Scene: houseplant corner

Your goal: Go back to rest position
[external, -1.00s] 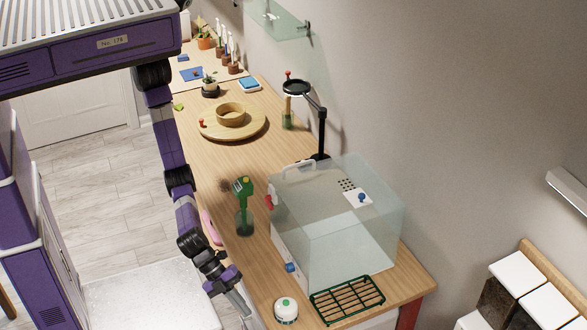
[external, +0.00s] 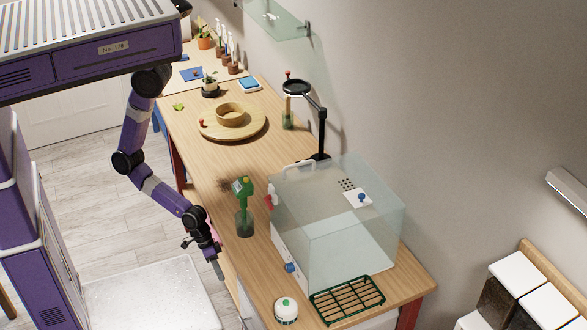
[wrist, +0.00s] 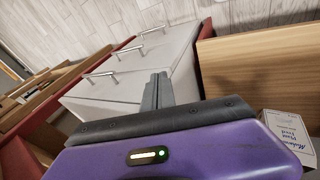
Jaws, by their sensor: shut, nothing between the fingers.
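My gripper (external: 219,270) hangs beside the front edge of the wooden bench, low at the bench's left side, with its fingers shut and empty. In the wrist view its closed fingers (wrist: 157,92) point toward a white drawer unit (wrist: 130,75) with metal bar handles. The purple arm is bent, with its elbow out to the left over the floor. Nothing is held.
The floor (external: 75,190) left of the bench is clear.

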